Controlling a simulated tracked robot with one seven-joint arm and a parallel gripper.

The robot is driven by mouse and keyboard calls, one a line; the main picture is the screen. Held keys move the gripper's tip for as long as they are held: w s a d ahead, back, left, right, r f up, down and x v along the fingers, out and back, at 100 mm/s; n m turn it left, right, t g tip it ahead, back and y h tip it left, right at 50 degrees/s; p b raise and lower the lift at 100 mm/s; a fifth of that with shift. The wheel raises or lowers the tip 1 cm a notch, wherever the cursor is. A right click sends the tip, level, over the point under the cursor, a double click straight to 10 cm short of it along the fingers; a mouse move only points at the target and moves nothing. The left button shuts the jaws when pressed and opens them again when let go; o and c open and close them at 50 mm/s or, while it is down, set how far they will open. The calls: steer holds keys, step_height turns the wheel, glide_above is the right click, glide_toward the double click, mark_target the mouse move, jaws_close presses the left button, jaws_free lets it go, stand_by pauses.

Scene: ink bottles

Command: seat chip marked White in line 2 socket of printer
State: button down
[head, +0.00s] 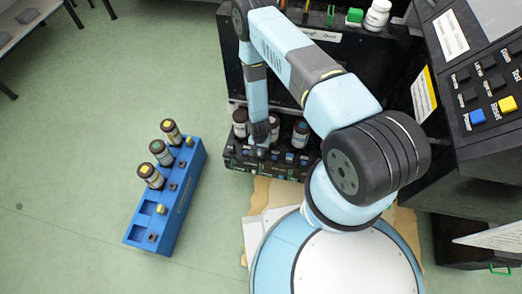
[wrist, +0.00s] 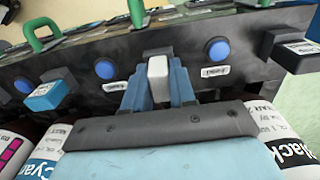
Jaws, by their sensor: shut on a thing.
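My gripper (wrist: 157,88) is shut on a pale grey-white chip (wrist: 158,70), taken to be the White chip, with one blue finger on each side. The chip's far end is at the dark front panel of the printer (wrist: 190,62), close to a dark socket recess between two round blue buttons. I cannot tell how deep it sits or which line this is. In the head view my gripper (head: 262,138) is over the printer's bottle row, and the chip is hidden there.
Cyan (wrist: 45,158) and Black (wrist: 285,145) bottles flank my gripper closely. A blue chip (wrist: 50,94) sticks out of the panel at left; a white-topped one (wrist: 300,48) is at right. A blue rack (head: 172,215) with several bottles stands on open floor.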

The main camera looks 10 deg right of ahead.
steer(key=c, duration=0.8)
jaws_free()
steer(key=shift+c, duration=0.2)
steer(key=shift+r, duration=0.1)
steer(key=shift+w+r, duration=0.1)
steer(key=shift+r, duration=3.3)
